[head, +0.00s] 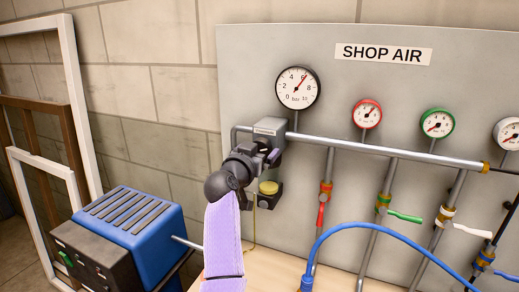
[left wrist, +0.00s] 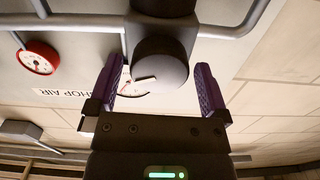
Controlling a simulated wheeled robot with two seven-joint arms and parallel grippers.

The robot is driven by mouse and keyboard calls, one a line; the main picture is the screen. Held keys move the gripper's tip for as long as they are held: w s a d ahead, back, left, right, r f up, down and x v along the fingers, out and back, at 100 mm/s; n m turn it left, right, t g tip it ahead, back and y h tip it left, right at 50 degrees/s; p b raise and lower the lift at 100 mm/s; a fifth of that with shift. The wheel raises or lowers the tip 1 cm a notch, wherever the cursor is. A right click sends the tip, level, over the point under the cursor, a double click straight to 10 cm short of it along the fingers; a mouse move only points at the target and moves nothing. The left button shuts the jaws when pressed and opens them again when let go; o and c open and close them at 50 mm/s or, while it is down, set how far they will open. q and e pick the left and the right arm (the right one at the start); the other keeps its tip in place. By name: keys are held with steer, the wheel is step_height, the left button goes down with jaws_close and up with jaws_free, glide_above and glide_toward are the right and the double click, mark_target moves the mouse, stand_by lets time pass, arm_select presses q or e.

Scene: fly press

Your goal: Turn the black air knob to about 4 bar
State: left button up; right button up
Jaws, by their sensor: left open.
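In the head view my left gripper (head: 266,153) is at the pipe's left end and hides the knob. The large white gauge (head: 291,92) is above it to the right, its red needle near 6. The gauge is partly hidden in the left wrist view (left wrist: 130,88). My right gripper is not in view.
A grey panel carries the SHOP AIR sign (head: 382,54), a horizontal pipe (head: 385,150), and smaller gauges, including a red one (head: 367,113) and a green one (head: 437,124). Coloured valve levers and a blue hose (head: 375,226) hang below. A blue machine (head: 133,232) stands lower left.

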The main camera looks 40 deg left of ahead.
arm_select(q)
steer(key=shift+w+a, duration=0.1)
steer(key=shift+w, duration=0.2)
steer(key=c, duration=1.1)
steer(key=shift+c, duration=0.2)
steer(key=shift+r+n+p, duration=0.1)
steer(key=shift+n+p, duration=0.6)
steer(key=shift+n, duration=0.3)
steer(key=n+p, duration=0.2)
steer(key=n, duration=0.2)
steer(key=n+p, duration=0.2)
steer(key=n, duration=0.3)
steer(key=shift+n+p, duration=0.3)
steer(key=shift+p, duration=0.1)
